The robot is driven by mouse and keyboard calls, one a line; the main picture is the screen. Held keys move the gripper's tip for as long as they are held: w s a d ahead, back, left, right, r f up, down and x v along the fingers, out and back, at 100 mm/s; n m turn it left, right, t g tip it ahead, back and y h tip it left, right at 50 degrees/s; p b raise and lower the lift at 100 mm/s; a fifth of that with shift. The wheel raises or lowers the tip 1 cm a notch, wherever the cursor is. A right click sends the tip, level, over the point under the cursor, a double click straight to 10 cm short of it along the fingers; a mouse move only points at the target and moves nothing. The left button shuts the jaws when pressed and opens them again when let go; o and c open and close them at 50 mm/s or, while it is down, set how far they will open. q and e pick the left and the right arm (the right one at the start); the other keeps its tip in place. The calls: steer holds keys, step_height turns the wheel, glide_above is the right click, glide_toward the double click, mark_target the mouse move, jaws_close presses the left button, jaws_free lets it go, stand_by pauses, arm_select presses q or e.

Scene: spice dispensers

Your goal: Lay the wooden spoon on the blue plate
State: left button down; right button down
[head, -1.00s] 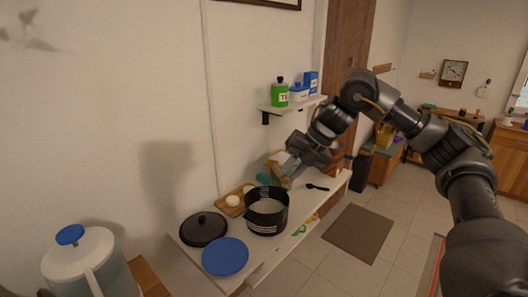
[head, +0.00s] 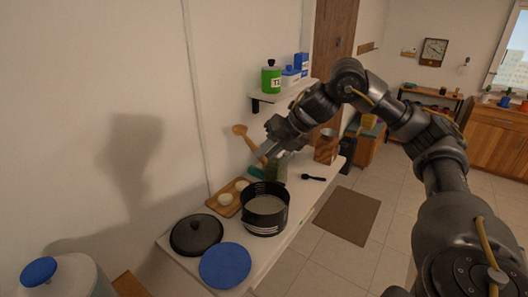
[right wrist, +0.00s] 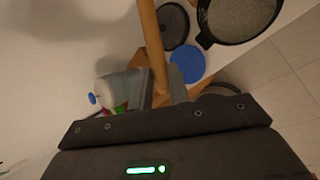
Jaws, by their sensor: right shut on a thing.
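The wooden spoon (head: 240,130) is tilted in the head view, its bowl up and to the left against the wall. My right gripper (head: 268,152) is shut on its handle. In the right wrist view the handle (right wrist: 152,40) runs down between the fingers (right wrist: 155,92). The blue plate (head: 225,266) lies empty at the near end of the counter and also shows in the right wrist view (right wrist: 187,64). The gripper is beyond the pot, away from the plate. My left gripper is not in view.
A black pot (head: 265,222) stands between gripper and plate. A black lid (head: 197,235) lies beside the plate. A wooden board (head: 217,203) holds pale round items. A black utensil (head: 313,178) lies farther back. A wall shelf (head: 283,92) with a green tin (head: 271,78) is above.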

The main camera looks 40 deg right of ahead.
steer(key=s+a+f+n+b, duration=0.1)
steer(key=s+a+f, duration=0.3)
steer(key=a+f, duration=0.4)
steer(key=s+a+f+n+g+y+b, duration=0.1)
steer(key=s+a+f+n+b, duration=0.1)
steer(key=a+f, duration=0.7)
step_height(320, 180, down, 3)
steer(key=shift+s+r+g+y+b, duration=0.1)
steer(key=shift+s+g+y+b, duration=0.2)
steer(key=shift+s+b, duration=0.7)
